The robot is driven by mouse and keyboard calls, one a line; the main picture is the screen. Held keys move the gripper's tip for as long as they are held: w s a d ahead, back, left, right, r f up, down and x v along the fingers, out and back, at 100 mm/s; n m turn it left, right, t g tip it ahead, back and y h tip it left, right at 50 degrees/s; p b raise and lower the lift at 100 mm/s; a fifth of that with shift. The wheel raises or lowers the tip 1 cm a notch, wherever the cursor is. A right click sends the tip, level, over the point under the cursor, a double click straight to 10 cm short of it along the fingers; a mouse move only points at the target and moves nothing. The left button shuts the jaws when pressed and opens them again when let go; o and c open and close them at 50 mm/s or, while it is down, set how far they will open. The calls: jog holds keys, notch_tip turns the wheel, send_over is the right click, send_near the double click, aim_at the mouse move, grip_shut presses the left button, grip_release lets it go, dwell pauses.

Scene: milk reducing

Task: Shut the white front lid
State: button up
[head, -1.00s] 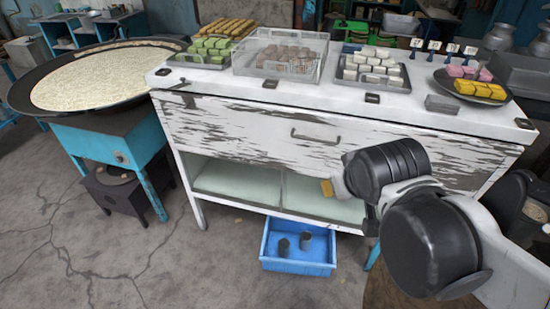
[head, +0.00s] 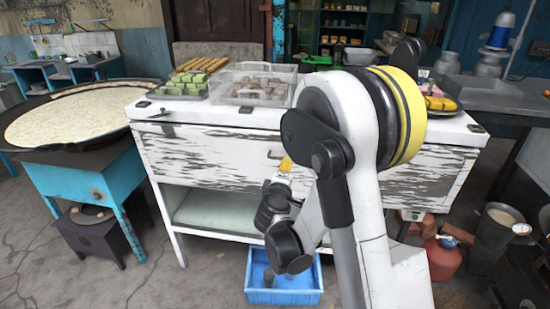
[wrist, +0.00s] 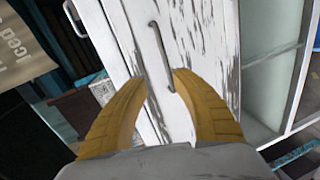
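The white front lid (head: 210,155) is the worn, black-streaked panel across the front of the white counter. It looks nearly upright below the counter top; I cannot tell whether it is fully flush. Its metal handle (wrist: 155,45) runs away from between my fingertips in the wrist view. In the head view the handle (head: 273,155) is partly hidden by my arm. My gripper (wrist: 160,80) has its two yellow fingers apart, pointing at the lid around the handle's near end. It holds nothing visible. In the head view one yellow fingertip of my gripper (head: 285,163) shows before the lid.
The counter top (head: 165,108) carries trays of sweets. Below the lid is an open shelf (head: 210,210). A blue crate (head: 285,297) stands on the floor under it. A teal stand with a large pan (head: 85,115) is left. A red jug (head: 441,260) and a bucket stand right.

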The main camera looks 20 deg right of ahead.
jog(key=shift+n+t, duration=0.4)
jog(key=shift+n, duration=0.3)
jog(key=b+x, duration=0.1)
jog(key=x, duration=0.3)
jog(key=f+b+x, duration=0.1)
jog(key=x, duration=0.3)
jog(key=f+x, duration=0.1)
jog(key=x, duration=0.3)
jog(key=shift+a+r+b, duration=0.1)
jog(key=shift+a+b, duration=0.2)
jog(key=shift+b, duration=0.1)
jog(key=shift+c, duration=0.5)
grip_shut()
